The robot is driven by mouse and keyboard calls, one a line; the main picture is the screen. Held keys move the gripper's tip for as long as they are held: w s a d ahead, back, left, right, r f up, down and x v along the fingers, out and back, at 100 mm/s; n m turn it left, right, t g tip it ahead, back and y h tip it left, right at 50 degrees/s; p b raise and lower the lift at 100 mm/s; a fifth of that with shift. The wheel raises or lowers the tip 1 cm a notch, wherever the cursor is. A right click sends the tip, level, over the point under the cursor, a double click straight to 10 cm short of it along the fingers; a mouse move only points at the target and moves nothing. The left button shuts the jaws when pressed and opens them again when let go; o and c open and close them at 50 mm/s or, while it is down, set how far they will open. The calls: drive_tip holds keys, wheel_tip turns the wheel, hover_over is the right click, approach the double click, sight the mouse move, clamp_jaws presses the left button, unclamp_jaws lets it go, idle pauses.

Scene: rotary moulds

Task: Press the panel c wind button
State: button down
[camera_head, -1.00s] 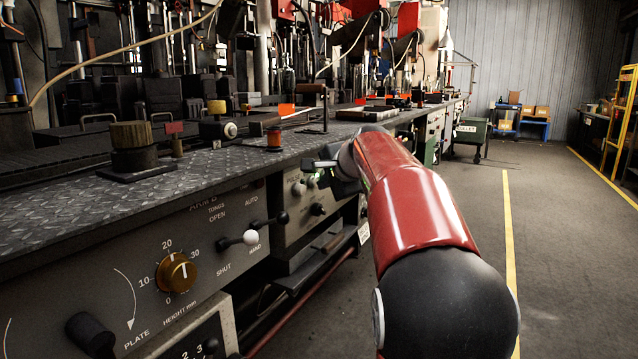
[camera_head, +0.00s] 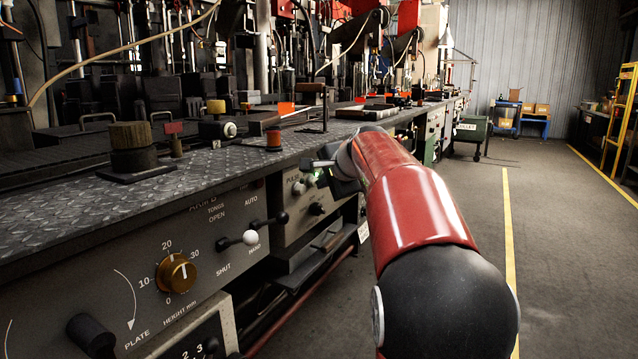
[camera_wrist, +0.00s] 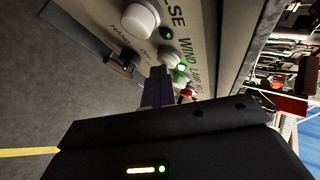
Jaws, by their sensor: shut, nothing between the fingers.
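The grey panel (camera_head: 285,217) on the bench front carries the buttons; its panel letter cannot be read. In the wrist view the WIND lettering (camera_wrist: 186,51) stands beside a small glowing green lamp (camera_wrist: 181,68) and a pale round button (camera_wrist: 180,78). My gripper (camera_head: 316,164) is shut and empty in front of this panel. In the wrist view its narrow fingers (camera_wrist: 158,80) point at the panel close beside the pale button. They partly hide that area, so I cannot tell whether they touch the button.
A larger white button (camera_wrist: 140,20) sits under the PULSE lettering, with a dark lamp (camera_wrist: 166,33) beside it. A black switch (camera_wrist: 124,60) and a red part (camera_wrist: 187,93) are close by. The bench edge (camera_head: 250,168) overhangs the panel. The floor (camera_head: 560,220) at right is clear.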

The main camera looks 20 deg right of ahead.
drive_tip(key=shift+s+d+b, duration=0.5)
drive_tip(key=shift+s+d, duration=0.35)
drive_tip(key=shift+s, duration=0.3)
drive_tip(key=shift+s+d+b, duration=0.5)
drive_tip(key=shift+s+d, duration=0.3)
drive_tip(key=shift+s, duration=0.35)
drive_tip(key=s+a+f+n+g+p, duration=0.2)
drive_tip(key=s+a+n+p, duration=0.15)
drive_tip(key=s+a, duration=0.45)
drive_tip(key=s+a+f+n+g+p, duration=0.25)
drive_tip(key=s+a+n, duration=0.25)
drive_tip(key=s+a, duration=0.3)
drive_tip(key=s+a+f+n+p, duration=0.1)
drive_tip(key=s+f+n, duration=0.2)
drive_tip(key=s+f, duration=0.2)
drive_tip(key=s+a+f+n+g+p, duration=0.1)
drive_tip(key=s+f+n, duration=0.3)
drive_tip(key=s, duration=0.7)
drive_tip(key=shift+s+a+f+h, duration=0.3)
drive_tip(key=shift+s+a+f, duration=0.1)
drive_tip(key=shift+f, duration=0.35)
